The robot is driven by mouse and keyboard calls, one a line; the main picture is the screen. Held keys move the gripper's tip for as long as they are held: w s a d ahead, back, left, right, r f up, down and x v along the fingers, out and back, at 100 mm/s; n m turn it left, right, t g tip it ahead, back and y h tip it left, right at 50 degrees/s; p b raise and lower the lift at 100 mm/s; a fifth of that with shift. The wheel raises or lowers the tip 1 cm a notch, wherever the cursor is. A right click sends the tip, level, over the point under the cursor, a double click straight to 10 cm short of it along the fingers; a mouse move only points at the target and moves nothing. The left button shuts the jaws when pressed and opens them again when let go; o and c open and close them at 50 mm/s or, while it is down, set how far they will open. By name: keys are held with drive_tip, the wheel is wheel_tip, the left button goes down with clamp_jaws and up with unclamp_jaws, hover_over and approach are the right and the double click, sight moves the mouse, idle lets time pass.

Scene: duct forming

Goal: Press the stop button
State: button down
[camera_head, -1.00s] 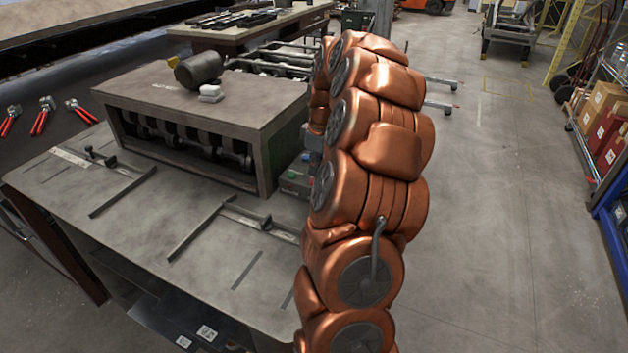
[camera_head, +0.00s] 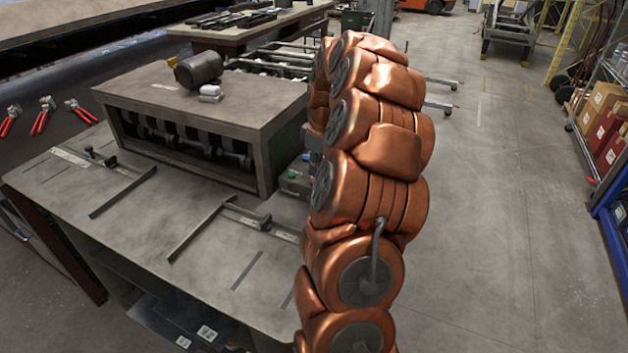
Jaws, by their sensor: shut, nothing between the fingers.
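A small grey control box (camera_head: 296,184) stands on the table at the right end of the machine. A green button (camera_head: 292,173) shows on its top. No stop button can be made out; the right part of the box is hidden behind my copper-coloured arm. My gripper (camera_head: 313,142) points down beyond the arm, close to the box. Only a grey sliver of it shows at the arm's left edge. It is shut and empty. Its fingertips are hidden, so I cannot tell whether it touches the box.
The machine (camera_head: 190,120) has a dark motor (camera_head: 198,69) and a white block (camera_head: 211,93) on top. Metal guide bars (camera_head: 215,228) lie on the table (camera_head: 190,270). Red-handled pliers (camera_head: 42,115) hang at the left. The floor at the right is open, bounded by shelves (camera_head: 610,140).

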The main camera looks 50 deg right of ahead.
sight(314, 181)
drive_tip(key=shift+f+b, duration=0.65)
drive_tip(key=shift+f, duration=0.5)
drive_tip(key=shift+r, duration=0.1)
idle(0.4)
drive_tip(key=shift+r+p, duration=0.45)
drive_tip(key=shift+r, duration=3)
